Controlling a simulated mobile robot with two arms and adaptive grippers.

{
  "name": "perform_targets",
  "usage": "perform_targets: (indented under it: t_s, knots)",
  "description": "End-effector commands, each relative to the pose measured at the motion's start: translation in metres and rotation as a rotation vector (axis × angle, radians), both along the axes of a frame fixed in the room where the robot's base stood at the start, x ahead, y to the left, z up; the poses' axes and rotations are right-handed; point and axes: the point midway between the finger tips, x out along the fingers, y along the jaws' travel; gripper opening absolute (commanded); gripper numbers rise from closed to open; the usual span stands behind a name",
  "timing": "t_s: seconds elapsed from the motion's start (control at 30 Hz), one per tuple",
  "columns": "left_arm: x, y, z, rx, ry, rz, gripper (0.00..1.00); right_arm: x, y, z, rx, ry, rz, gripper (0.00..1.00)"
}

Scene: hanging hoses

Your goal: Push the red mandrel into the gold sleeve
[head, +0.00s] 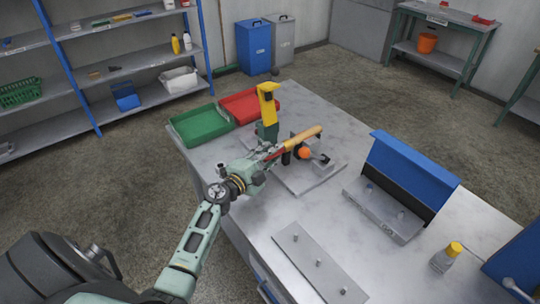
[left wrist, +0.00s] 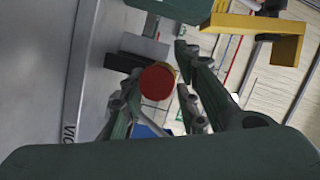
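The gold sleeve (head: 304,138) is a slim tan-gold cylinder lying at a slant above a grey plate on the workbench. The red mandrel (head: 273,154) shows as a short red piece at the sleeve's near left end, in line with it. My left gripper (head: 262,163) is at the mandrel's outer end. In the left wrist view the mandrel's round red end (left wrist: 157,82) faces the camera between my spread fingers. A gap shows on the right finger's side; contact on the left side is unclear. How deep the mandrel sits is hidden. My right gripper is not in view.
A yellow-topped green post (head: 267,102) stands close behind the mandrel. An orange knob (head: 304,153) sits beside the sleeve. Green (head: 201,124) and red (head: 250,105) trays lie at the bench's back left. A blue-backed fixture (head: 410,172) stands right. Bare bench lies between.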

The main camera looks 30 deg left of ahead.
Motion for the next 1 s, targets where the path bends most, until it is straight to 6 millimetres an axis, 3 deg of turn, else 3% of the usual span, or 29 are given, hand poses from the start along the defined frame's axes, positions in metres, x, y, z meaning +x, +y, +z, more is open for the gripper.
perform_targets:
  t_s: [0.1,0.53,1.0]
  knots:
    - [0.0,0.0,-0.001,0.0,0.001,0.001,0.42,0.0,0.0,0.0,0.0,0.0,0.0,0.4]
    - [-0.01,0.002,-0.002,0.002,0.004,0.002,0.42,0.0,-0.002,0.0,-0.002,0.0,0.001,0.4]
    - [-0.095,0.01,0.004,0.001,0.004,0.0,0.42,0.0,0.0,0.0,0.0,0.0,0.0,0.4]
